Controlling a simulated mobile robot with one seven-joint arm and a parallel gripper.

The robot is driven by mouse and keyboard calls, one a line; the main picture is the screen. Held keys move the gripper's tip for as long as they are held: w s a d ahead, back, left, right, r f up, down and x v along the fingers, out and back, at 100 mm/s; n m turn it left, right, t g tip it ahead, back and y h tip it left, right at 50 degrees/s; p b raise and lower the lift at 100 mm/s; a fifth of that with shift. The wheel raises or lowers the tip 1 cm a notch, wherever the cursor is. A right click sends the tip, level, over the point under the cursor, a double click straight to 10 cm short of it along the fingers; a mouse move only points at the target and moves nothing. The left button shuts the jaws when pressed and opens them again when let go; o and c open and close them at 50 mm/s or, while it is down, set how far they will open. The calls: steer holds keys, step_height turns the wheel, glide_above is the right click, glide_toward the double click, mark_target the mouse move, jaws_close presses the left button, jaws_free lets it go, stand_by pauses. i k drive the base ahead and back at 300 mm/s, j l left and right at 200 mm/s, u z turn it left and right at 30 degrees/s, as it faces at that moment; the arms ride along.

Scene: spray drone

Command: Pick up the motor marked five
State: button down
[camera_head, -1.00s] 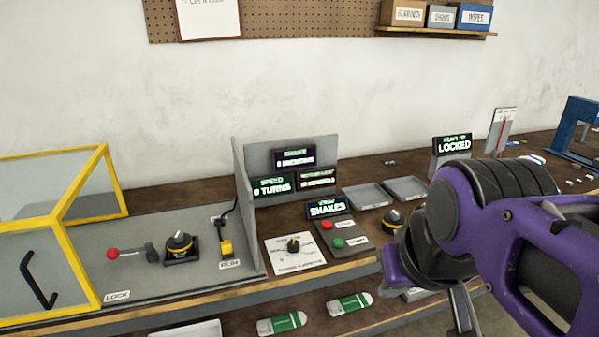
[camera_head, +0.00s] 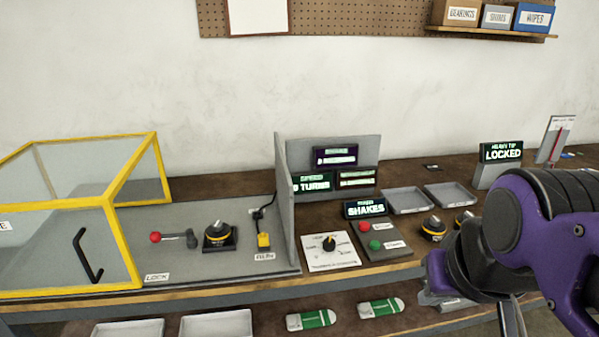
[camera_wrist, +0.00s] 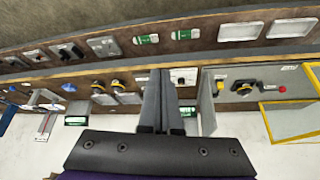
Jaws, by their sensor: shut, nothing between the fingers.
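Three black motors with yellow bands show in the head view. One motor (camera_head: 219,236) sits on a dark square mount on the grey test plate. Two more, a nearer motor (camera_head: 433,228) and a farther motor (camera_head: 463,217), stand on the bench right of the button box, partly beside my arm. Their number marks are too small to read, so I cannot tell which is five. In the wrist view my gripper (camera_wrist: 155,73) is shut and empty, its fingers together over the bench, apart from the motors. The pair of motors (camera_wrist: 107,84) lies left of the fingers there.
A yellow-framed clear guard (camera_head: 120,200) stands at the left end. A red-knobbed lever (camera_head: 172,237), upright grey panel (camera_head: 292,205), dial plate (camera_head: 330,250) and button box (camera_head: 380,240) follow. Two grey trays (camera_head: 410,212) lie behind the motors. A LOCKED display (camera_head: 500,152) stands at right.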

mark_target(215, 238)
steer(key=k+j+u, duration=0.1)
steer(key=j, duration=0.35)
steer(key=k+j+u, duration=0.1)
steer(key=j, duration=0.4)
steer(key=k+j+u, duration=0.1)
steer(key=j, duration=0.4)
steer(key=k, duration=0.05)
